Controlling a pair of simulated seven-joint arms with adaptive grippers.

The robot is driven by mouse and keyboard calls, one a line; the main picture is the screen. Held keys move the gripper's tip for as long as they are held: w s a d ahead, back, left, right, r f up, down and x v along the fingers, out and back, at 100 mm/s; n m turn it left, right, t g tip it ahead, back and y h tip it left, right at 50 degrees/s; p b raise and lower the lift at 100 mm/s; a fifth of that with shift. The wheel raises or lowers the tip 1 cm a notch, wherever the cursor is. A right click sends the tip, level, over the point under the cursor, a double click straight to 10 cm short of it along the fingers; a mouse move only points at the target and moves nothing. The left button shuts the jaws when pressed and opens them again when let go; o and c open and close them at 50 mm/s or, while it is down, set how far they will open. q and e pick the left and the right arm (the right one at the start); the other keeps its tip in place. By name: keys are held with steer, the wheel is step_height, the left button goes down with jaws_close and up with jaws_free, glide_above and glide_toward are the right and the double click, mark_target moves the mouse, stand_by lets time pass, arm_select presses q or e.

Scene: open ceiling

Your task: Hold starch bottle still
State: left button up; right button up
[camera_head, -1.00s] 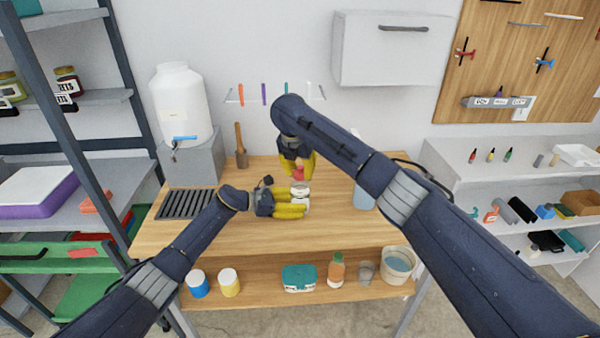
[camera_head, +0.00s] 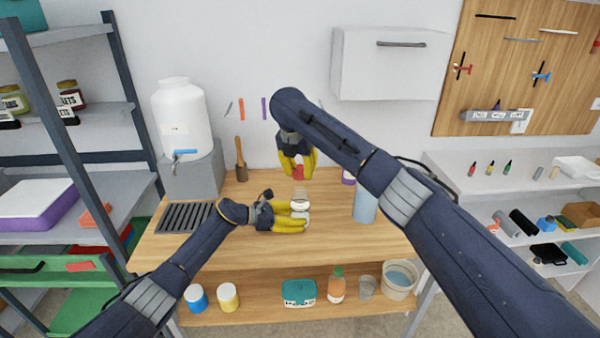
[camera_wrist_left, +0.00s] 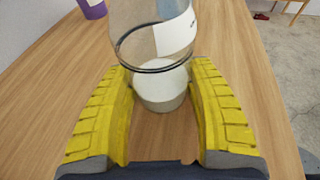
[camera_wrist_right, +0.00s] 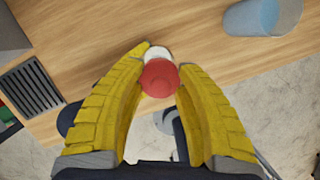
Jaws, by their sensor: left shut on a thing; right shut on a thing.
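The starch bottle (camera_head: 300,194) appears to be the clear bottle with white contents over the worktable. In the left wrist view it (camera_wrist_left: 160,88) shows a white label, a dark ring and a white lower part. My left gripper (camera_head: 303,216) is shut on its lower part, a finger on each side. My right gripper (camera_head: 299,173) is shut on a red round piece (camera_wrist_right: 160,78), directly above the bottle in the head view. The head view shows a small gap between the red piece and the bottle. The fingers hide part of both.
A blue cup (camera_head: 365,205) stands to the right on the wooden table (camera_head: 345,238). A dark grate (camera_head: 184,216) and a white water tank (camera_head: 181,120) are at the left. Free tabletop lies in front of the bottle.

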arm_select(q)
steer(key=o, duration=0.9)
steer(key=shift+o, duration=0.2)
